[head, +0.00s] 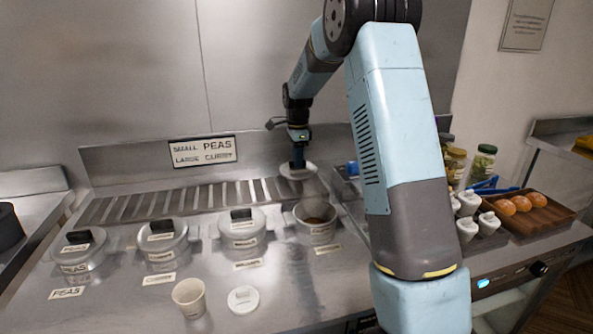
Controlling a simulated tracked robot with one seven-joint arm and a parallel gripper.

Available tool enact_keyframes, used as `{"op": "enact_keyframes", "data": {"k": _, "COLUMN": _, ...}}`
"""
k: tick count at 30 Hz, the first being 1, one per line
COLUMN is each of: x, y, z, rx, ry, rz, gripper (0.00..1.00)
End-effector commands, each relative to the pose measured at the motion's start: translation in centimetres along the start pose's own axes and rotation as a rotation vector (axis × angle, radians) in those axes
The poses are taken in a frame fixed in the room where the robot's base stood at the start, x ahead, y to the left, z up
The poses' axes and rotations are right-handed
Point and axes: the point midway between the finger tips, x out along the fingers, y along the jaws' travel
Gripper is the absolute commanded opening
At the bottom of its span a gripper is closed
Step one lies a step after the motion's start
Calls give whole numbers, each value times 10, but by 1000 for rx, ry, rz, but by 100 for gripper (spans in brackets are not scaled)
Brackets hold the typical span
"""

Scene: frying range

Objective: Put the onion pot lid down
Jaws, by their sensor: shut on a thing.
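My gripper (298,158) is shut on the handle of a round grey lid (290,174). The lid appears just behind the open pot (316,222) at the right end of the row, near the back panel. I cannot tell how high it is above the counter or whether it touches anything. The open pot has brown contents. Its label is too small to read, so I cannot confirm that it is the onion pot.
Lidded pots (243,230) stand left of the open pot. A slatted strip (170,203) runs behind the pots. Jars (483,162) and a wooden tray (550,216) are at the right.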

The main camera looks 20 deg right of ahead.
Motion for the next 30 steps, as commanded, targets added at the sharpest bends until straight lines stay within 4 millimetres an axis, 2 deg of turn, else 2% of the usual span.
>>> {"op": "enact_keyframes", "data": {"k": 3, "x": 12, "y": -10, "z": 0, "rx": 0, "ry": 0, "rz": 0, "gripper": 0}}
{"op": "enact_keyframes", "data": {"k": 11, "x": 24, "y": -19, "z": 1, "rx": -1, "ry": -1, "rz": 1, "gripper": 0}}
{"op": "enact_keyframes", "data": {"k": 18, "x": 52, "y": -20, "z": 0, "rx": -1, "ry": 0, "rz": 0, "gripper": 0}}
{"op": "enact_keyframes", "data": {"k": 29, "x": 56, "y": -20, "z": 0, "rx": 0, "ry": 0, "rz": 0, "gripper": 0}}
{"op": "enact_keyframes", "data": {"k": 30, "x": 55, "y": -20, "z": 0, "rx": 0, "ry": 0, "rz": 0, "gripper": 21}}
